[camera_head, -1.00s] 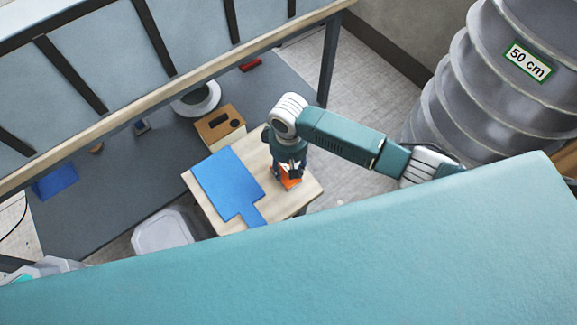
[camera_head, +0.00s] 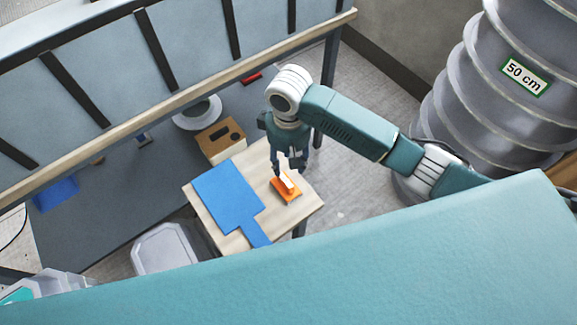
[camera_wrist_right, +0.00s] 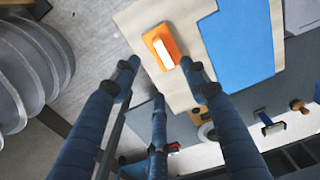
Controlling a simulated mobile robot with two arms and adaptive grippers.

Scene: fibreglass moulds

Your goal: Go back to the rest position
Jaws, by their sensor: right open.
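My right gripper (camera_head: 288,163) is open and empty above the small wooden table (camera_head: 291,214). Its spread fingers (camera_wrist_right: 160,85) also show in the right wrist view. An orange tool with a white handle (camera_head: 283,190) lies on the table below the gripper, apart from the fingers. It shows between and beyond the fingertips in the right wrist view (camera_wrist_right: 157,42). My left gripper is not in view.
A blue sheet (camera_head: 228,197) lies on the table beside the orange tool. A wooden box (camera_head: 221,139) stands behind the table. A large grey ribbed stack marked 50 cm (camera_head: 470,110) stands at the right. A long framed panel (camera_head: 190,40) runs along the back. A white bin (camera_head: 166,250) stands front left.

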